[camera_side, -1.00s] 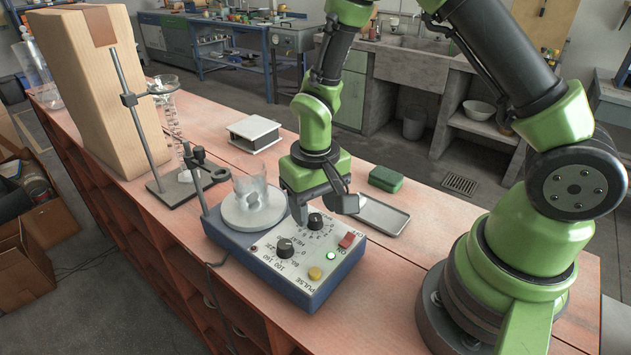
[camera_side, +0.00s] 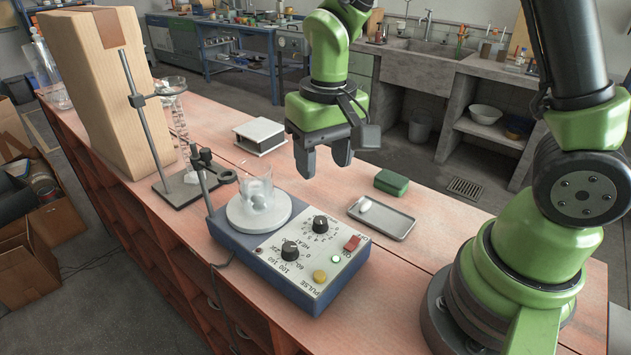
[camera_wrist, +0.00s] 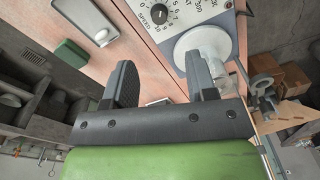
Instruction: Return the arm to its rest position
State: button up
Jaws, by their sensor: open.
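My gripper (camera_side: 323,160) is open and empty, raised in the air above the bench behind the hotplate stirrer (camera_side: 290,262). Its two dark fingers also show in the wrist view (camera_wrist: 163,85), apart with nothing between them. The stirrer has two black knobs, a lit green light, a red switch and a yellow button. A clear glass beaker (camera_side: 257,186) stands on its round white plate (camera_side: 240,218). The stirrer and its plate are also in the wrist view (camera_wrist: 180,25).
A metal tray (camera_side: 388,222) with a small white item (camera_side: 365,205) lies right of the stirrer, beside a green box (camera_side: 391,182). A white block (camera_side: 259,133), a clamp stand (camera_side: 143,125), a coiled glass column and a tall wooden block (camera_side: 100,90) stand at the back and left.

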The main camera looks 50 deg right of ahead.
jog(key=s+r+t+y, duration=0.1)
jog(key=s+r+t, duration=0.5)
jog(key=s+r, duration=0.7)
jog(key=shift+d+r+t+y, duration=0.15)
jog(key=shift+r+t+y, duration=0.25)
